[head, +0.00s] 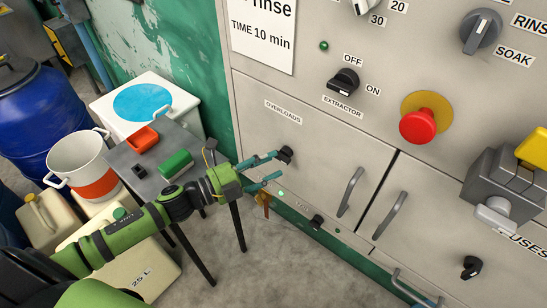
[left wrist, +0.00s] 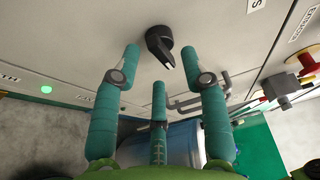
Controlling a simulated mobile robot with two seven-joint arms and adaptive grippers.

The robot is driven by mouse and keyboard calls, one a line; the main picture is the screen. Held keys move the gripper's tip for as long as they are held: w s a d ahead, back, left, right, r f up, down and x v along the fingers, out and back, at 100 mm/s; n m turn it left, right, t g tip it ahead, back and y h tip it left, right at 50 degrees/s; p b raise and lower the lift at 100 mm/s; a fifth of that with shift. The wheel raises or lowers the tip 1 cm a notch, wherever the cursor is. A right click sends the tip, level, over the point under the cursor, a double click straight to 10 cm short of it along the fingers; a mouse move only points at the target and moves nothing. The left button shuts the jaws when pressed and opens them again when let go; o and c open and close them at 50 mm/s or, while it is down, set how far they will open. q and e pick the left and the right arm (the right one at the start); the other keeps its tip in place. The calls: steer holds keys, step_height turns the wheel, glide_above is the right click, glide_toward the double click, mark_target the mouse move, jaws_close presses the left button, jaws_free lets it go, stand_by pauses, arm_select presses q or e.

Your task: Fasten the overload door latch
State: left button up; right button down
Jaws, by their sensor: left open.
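The overload door (head: 308,150) is a beige panel marked OVERLOADS, with a grey bar handle (head: 350,191) near its right edge. It looks flush with the cabinet. Its latch (head: 285,155) is a small black turn knob near the left edge. My left gripper (head: 278,166) is open, its teal fingertips close to the latch. In the left wrist view the latch (left wrist: 160,44) shows beyond and between the open fingers, its pointed end slanting to the lower right. I cannot tell whether a finger touches it. My right gripper is not in view.
A second black knob (head: 317,221) and a lit green lamp (head: 281,192) sit below the door. A red emergency button (head: 418,125) and black extractor switch (head: 343,82) are above.

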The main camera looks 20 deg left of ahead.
arm_select(q)
steer(key=shift+x, duration=0.95)
jaws_close()
